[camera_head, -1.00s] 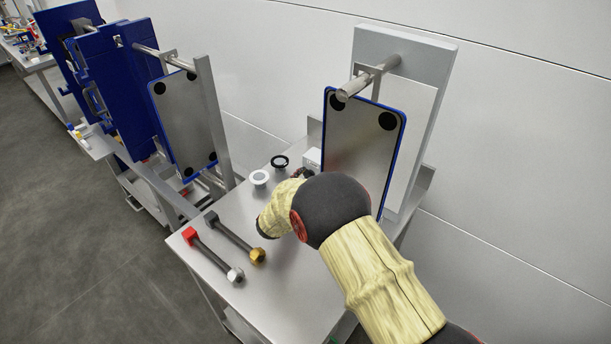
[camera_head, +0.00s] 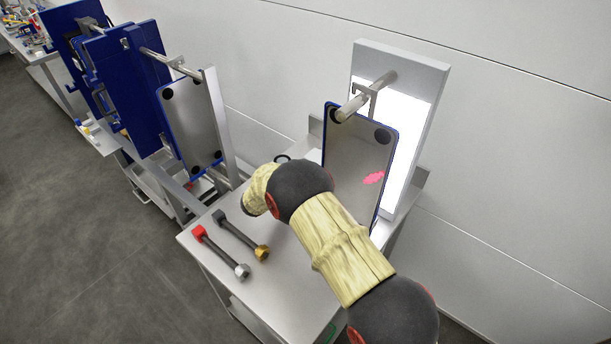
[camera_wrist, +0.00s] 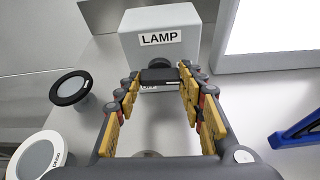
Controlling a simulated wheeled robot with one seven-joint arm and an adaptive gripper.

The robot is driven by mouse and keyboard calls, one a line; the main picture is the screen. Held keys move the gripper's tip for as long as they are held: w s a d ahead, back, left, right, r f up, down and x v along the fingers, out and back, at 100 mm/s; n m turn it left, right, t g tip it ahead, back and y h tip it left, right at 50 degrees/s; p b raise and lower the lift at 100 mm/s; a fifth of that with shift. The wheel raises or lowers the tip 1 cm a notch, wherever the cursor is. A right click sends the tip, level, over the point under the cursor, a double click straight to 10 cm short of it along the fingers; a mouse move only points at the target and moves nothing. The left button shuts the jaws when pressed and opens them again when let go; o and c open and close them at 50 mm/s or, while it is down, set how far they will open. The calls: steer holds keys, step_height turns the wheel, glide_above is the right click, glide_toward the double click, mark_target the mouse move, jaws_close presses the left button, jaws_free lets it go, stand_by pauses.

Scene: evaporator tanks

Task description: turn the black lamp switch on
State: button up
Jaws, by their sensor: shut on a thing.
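In the wrist view a light grey box labelled LAMP (camera_wrist: 178,22) stands on the bench. Its black switch (camera_wrist: 159,75) sticks out below the label, and its bar lies level in the picture with a small pale mark near its right end. My gripper (camera_wrist: 160,79) is shut on this switch, one finger on each side. A label just under the switch is partly hidden. The lamp panel (camera_head: 409,125) glows bright white in the head view, and its lit edge (camera_wrist: 270,25) shows in the wrist view. In the head view my arm hides the gripper, box and switch.
A blue-edged plate (camera_head: 350,150) with a pink mark hangs before the panel. Two bar tools, red-ended (camera_head: 199,233) and grey-ended (camera_head: 219,216), lie near the bench's front.

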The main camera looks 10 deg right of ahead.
steer(key=shift+n, duration=0.3)
stand_by(0.4)
steer(key=o, duration=1.2)
steer(key=v, duration=1.2)
steer(key=shift+w+a+f, duration=0.1)
steer(key=shift+a, duration=0.05)
